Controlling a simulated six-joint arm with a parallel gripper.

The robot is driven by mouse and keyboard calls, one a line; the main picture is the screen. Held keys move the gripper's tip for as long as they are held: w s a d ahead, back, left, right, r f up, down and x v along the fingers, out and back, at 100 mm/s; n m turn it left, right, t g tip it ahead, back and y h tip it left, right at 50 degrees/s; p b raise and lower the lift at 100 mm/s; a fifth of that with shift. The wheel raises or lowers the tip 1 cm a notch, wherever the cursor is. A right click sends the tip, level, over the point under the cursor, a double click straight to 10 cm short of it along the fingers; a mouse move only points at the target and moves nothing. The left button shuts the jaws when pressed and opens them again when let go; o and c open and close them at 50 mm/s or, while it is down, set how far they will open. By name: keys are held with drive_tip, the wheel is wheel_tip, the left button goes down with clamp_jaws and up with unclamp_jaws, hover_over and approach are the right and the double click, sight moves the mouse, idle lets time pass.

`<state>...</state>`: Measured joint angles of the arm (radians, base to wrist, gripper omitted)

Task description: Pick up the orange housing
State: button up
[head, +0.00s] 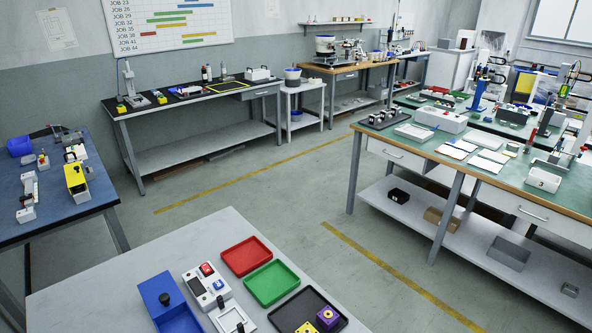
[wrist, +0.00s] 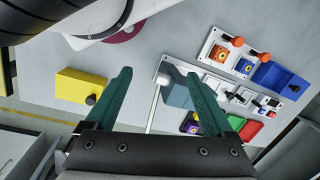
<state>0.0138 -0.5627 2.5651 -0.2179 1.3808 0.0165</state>
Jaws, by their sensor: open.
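My gripper (wrist: 159,73) is open, its two green fingers wide apart with nothing held between them. In the wrist view, a small orange block with a darker round centre (wrist: 219,53) sits in a pale fixture plate (wrist: 207,43), up and right of the fingers and apart from them. In the head view no orange housing shows, and neither does my gripper.
A white-knobbed rod (wrist: 161,82) shows between the fingers. A yellow box (wrist: 75,85) lies left. Orange knobs (wrist: 236,41) and a blue bin (wrist: 277,76) stand right. In the head view, red (head: 246,256) and green (head: 271,283) trays lie beside a dark tray holding purple (head: 327,318) and yellow blocks.

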drive_tip(key=w+a+f+n+h, duration=0.15)
drive_tip(key=w+a+n, duration=0.35)
drive_tip(key=n, duration=0.6)
drive_tip(key=w+a+f+n, duration=0.2)
drive_tip(key=a+n, duration=0.5)
drive_tip(key=n, duration=0.4)
drive_tip(key=w+a+f+n, duration=0.1)
drive_tip(key=w+a+n, duration=0.4)
drive_tip(key=n, duration=0.6)
drive_tip(key=f, duration=0.5)
drive_tip(key=s+f, duration=0.1)
drive_tip(key=f, duration=0.4)
drive_tip(key=a+f, duration=0.1)
drive_tip(key=f, duration=0.4)
drive_tip(key=shift+s+f, duration=0.1)
drive_tip(key=shift+s, duration=0.25)
clamp_jaws()
